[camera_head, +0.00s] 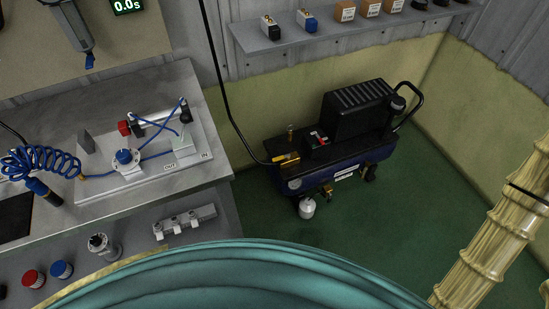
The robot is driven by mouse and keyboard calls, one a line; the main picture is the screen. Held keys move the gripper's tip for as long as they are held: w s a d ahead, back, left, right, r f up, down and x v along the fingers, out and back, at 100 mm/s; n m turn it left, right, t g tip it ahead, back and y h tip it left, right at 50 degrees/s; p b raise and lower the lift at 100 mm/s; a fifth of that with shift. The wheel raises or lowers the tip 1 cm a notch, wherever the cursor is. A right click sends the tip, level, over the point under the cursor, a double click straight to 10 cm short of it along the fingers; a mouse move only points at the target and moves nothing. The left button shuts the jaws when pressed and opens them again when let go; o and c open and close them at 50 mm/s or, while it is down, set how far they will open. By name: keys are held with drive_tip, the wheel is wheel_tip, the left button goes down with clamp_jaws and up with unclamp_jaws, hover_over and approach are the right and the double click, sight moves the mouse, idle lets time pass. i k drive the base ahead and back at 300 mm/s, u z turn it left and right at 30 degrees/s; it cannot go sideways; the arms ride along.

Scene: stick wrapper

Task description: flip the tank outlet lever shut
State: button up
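A dark blue compressor tank (358,168) stands on the green floor in the middle of the view, with a black ribbed motor cover (357,108) on top. At the tank's left end is a small yellow lever (287,158), which I take to be the outlet lever. It lies nearly level, close to where a black hose (231,112) meets the tank. Whether the lever is along or across the outlet is too small to tell. My gripper is not in view, and nothing is seen touching the lever.
A grey workbench (105,92) with a pneumatic board (150,165) and coiled blue hose (38,162) stands left of the compressor. A wall shelf (345,31) holds small parts above it. A teal curved surface fills the bottom; a ribbed tan shape crosses the right. Green floor is clear right of the tank.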

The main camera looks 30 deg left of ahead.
sight(283, 157)
drive_tip(key=k, duration=0.45)
drive_tip(key=u, duration=0.8)
drive_tip(key=i, duration=0.5)
